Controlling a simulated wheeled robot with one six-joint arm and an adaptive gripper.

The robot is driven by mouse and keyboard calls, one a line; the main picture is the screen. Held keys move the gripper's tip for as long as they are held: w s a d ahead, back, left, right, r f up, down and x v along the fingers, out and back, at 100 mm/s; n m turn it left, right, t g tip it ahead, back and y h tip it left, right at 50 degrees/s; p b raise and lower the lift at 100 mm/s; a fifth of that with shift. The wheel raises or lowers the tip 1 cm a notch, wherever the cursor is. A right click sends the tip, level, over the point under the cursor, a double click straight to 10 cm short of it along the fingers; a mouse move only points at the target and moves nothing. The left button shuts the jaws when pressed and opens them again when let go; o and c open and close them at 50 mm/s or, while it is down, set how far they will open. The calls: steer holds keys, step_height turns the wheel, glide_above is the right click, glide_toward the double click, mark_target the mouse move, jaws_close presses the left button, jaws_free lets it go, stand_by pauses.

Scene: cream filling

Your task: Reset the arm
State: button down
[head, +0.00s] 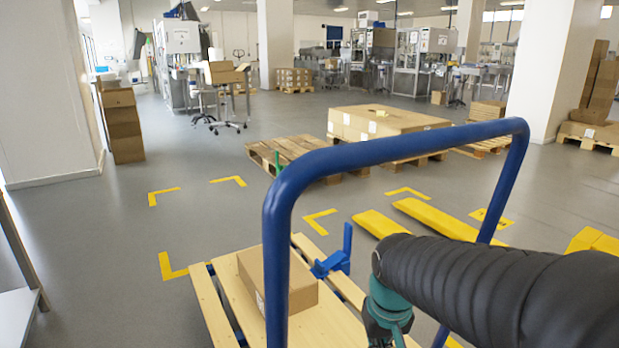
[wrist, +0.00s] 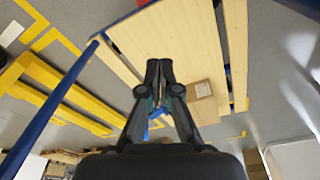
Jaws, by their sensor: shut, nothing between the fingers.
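My arm reaches in from the right in the head view, covered in a black ribbed sleeve, and bends down at a teal joint.
A cardboard box (head: 292,283) lies on the wooden platform (head: 212,308), beside a blue bracket (head: 335,260). A blue tube frame (head: 400,150) rises close to my arm. Yellow floor marks (head: 170,268) and a pallet of cardboard (head: 385,122) lie beyond.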

steer(key=s+d+r+m+t+p, duration=0.1)
steer(key=s+d+r+t, duration=0.2)
steer(key=s+r, duration=0.4)
steer(key=shift+s+d+r+t, duration=0.3)
steer(key=shift+s+t, duration=0.1)
steer(key=shift+s, duration=1.35)
